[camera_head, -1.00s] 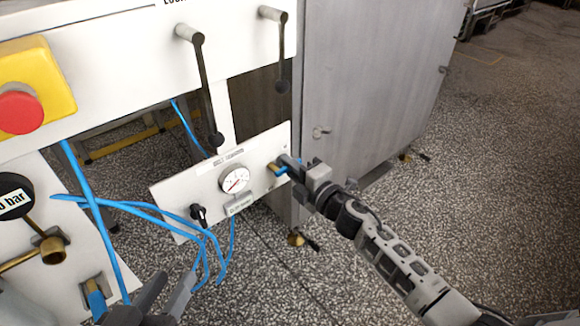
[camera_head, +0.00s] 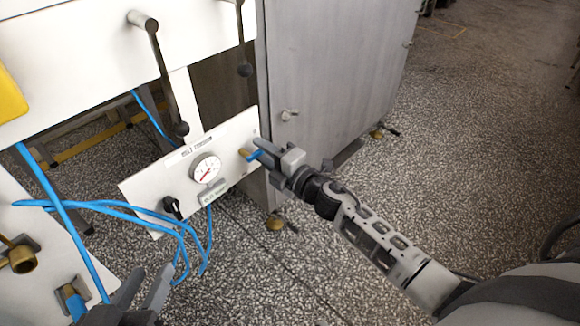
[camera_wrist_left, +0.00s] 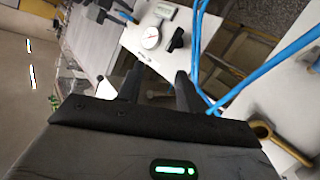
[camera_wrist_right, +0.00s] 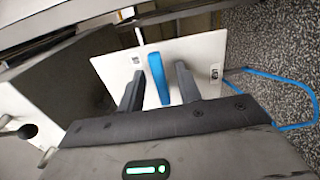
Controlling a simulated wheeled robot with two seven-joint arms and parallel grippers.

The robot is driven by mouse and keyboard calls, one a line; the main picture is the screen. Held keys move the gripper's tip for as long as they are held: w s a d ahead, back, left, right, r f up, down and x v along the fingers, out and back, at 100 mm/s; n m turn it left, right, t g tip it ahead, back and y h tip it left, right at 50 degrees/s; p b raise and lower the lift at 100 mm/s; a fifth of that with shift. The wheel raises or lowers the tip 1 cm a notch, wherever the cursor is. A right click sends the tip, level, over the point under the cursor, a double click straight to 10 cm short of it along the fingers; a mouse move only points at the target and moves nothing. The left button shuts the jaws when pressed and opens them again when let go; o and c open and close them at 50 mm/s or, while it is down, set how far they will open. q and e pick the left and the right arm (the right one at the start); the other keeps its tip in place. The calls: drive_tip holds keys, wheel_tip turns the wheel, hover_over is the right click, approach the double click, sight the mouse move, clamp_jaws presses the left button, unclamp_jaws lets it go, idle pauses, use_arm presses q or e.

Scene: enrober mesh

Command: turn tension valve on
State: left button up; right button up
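The white belt tension panel (camera_head: 140,192) carries a round gauge (camera_head: 207,168), a black knob (camera_head: 173,207) and, at its right end, a valve with a blue handle (camera_head: 254,156). My right gripper (camera_head: 266,150) is at this handle. In the right wrist view the blue handle (camera_wrist_right: 158,78) stands between the two fingers of my right gripper (camera_wrist_right: 158,88), with a visible gap on each side. My left gripper (camera_head: 145,288) is open and empty at the bottom left, apart from the panel. It also shows open in the left wrist view (camera_wrist_left: 157,88).
Blue hoses (camera_head: 110,205) loop left of and below the panel. Two black levers (camera_head: 165,80) hang above it. A grey cabinet (camera_head: 335,70) stands behind my right gripper. Another blue-handled valve (camera_head: 73,300) is at the lower left. The speckled floor at right is clear.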

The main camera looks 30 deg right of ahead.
use_arm(q)
drive_tip(key=shift+s+a+f+m+g+y+p, duration=0.15)
drive_tip(key=shift+a+f+m+g+y+p, duration=0.2)
drive_tip(key=shift+f+p, duration=0.35)
use_arm(e)
drive_tip(key=v, duration=1.4)
drive_tip(key=shift+s+d, duration=0.2)
drive_tip(key=shift+s, duration=0.15)
use_arm(q)
drive_tip(key=shift+r, duration=0.2)
